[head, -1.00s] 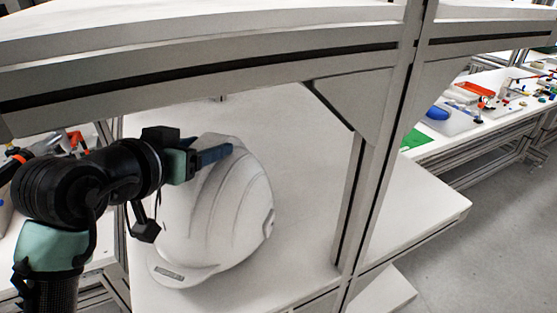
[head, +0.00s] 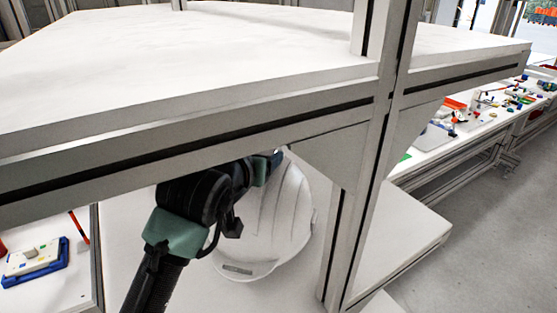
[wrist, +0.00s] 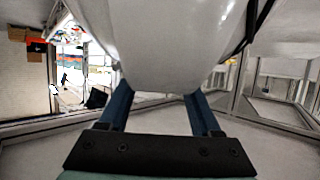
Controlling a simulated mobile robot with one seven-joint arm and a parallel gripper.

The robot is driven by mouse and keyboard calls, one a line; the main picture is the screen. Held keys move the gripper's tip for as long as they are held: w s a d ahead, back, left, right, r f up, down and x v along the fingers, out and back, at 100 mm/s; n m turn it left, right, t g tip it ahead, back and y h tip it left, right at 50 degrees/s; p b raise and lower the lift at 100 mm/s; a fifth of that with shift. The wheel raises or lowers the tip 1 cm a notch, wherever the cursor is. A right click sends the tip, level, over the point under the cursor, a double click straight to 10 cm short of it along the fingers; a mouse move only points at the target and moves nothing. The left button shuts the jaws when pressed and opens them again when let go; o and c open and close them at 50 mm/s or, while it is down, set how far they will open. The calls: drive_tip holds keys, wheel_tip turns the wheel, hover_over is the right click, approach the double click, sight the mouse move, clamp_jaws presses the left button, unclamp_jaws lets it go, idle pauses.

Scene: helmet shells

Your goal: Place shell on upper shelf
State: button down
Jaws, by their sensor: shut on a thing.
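The white helmet shell (head: 278,225) is in the head view below the front beam of the upper shelf, over the lower white surface. The beam hides its upper part. My gripper (head: 275,158) is at the shell's upper left, largely hidden by my arm and the beam. In the wrist view the shell (wrist: 165,45) fills the top middle, between the two blue fingers of my gripper (wrist: 158,108), which are shut on it. The upper shelf (head: 190,65) is a wide white board, with its top bare where I see it.
A grey upright post (head: 365,170) with a corner brace (head: 335,155) stands right of the shell. The shelf's front beam (head: 200,140) runs just above my arm. A side bench (head: 480,115) with small parts is at the right. A blue tray (head: 35,262) lies at lower left.

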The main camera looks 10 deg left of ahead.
drive_tip(key=w+d, duration=0.2)
drive_tip(key=shift+w+d+r, duration=0.15)
drive_tip(key=shift+w+d, duration=0.2)
drive_tip(key=shift+w, duration=0.05)
drive_tip(key=shift+f+p, duration=0.5)
drive_tip(key=shift+f, duration=1.35)
drive_tip(key=shift+c, duration=0.4)
unclamp_jaws()
drive_tip(key=shift+f, duration=0.2)
wheel_tip(320, 180, up, 5)
drive_tip(key=b, duration=0.2)
hover_over(262, 210)
drive_tip(key=shift+f, duration=0.1)
